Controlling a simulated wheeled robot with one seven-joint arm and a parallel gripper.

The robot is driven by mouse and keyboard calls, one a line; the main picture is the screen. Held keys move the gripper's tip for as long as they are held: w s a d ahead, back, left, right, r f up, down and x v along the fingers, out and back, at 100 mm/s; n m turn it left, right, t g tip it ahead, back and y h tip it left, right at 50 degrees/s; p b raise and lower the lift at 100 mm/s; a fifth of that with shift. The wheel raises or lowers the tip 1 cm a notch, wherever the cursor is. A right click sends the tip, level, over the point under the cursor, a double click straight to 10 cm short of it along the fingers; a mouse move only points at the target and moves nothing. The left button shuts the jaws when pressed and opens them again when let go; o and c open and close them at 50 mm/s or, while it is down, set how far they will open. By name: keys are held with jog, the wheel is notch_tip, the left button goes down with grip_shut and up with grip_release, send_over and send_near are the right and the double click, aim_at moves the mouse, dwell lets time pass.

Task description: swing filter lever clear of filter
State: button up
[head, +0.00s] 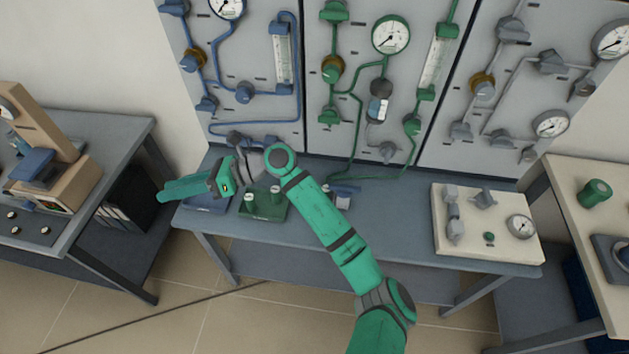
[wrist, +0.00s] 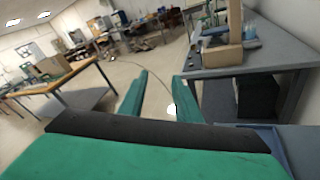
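My gripper (head: 170,192) points left in the head view, over the left end of the middle bench. In the wrist view my gripper (wrist: 160,97) shows two green fingers apart with nothing between them. It is away from the wall panels. I cannot tell for sure which part is the filter or its lever. The green panel (head: 349,60) carries a gauge, valves and a dark cylinder with a pale face (head: 379,103). The blue panel (head: 228,83) and grey panel (head: 520,100) carry similar pipes and valves. My arm hides part of the bench.
The middle bench (head: 390,215) holds a green block (head: 262,205) and a cream plate (head: 487,238) with fittings. A tan apparatus (head: 62,170) stands on the left table (head: 110,135); it also shows in the wrist view (wrist: 230,35). The right table holds a green cylinder (head: 595,193).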

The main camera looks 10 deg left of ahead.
jog(key=w+d+f+n+t+h, duration=0.1)
jog(key=w+d+f+t+h, duration=0.1)
jog(key=w+d+f+h, duration=0.45)
jog(key=t+h, duration=0.4)
jog(key=h, duration=0.5)
send_over(343, 186)
notch_tip(343, 186, down, 2)
jog(key=f, duration=0.1)
notch_tip(343, 186, down, 9)
jog(key=shift+f, duration=0.1)
grip_shut()
